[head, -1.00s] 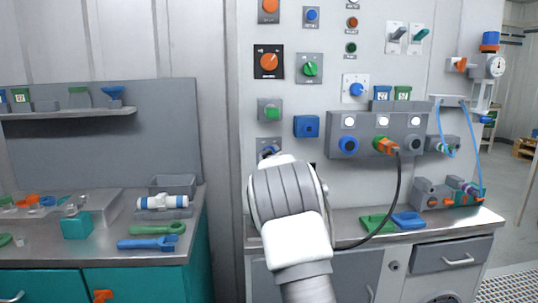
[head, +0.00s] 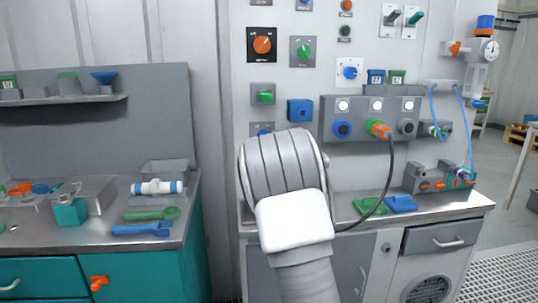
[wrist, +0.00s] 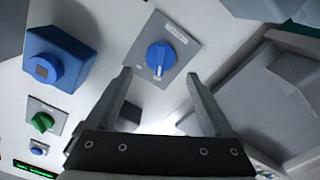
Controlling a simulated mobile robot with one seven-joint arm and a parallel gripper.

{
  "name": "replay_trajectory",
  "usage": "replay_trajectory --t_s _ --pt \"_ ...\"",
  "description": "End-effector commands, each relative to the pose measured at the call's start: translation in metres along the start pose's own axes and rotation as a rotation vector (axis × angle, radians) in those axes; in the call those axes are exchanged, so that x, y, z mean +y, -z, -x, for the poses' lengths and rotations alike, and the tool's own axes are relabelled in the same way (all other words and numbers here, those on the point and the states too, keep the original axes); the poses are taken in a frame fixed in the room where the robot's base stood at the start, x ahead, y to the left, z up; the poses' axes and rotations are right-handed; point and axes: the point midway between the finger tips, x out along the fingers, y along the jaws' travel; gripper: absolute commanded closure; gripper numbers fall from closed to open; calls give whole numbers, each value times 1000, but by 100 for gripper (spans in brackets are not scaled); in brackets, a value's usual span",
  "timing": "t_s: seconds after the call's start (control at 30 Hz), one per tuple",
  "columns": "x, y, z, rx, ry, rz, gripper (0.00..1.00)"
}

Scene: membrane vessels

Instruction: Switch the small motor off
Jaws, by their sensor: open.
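A blue rotary knob (wrist: 160,57) with a pale pointer mark sits on a grey labelled plate (wrist: 187,42) in the wrist view. Its pointer mark is at the lower end in the picture.
A blue box with a round button (wrist: 52,66) is left of the knob in the wrist view, and a grey housing (wrist: 262,95) is close on the right. In the head view, an orange-and-green plug (head: 379,129) trails a black cable. Green (head: 368,206) and blue (head: 401,203) trays lie on the counter.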

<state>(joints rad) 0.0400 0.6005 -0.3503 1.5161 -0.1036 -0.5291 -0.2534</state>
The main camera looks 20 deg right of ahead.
Motion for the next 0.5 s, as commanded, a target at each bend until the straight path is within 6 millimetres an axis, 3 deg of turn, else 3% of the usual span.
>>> replay_trajectory --t_s 0.5 --pt "1 2 88 1 -1 -1 14"
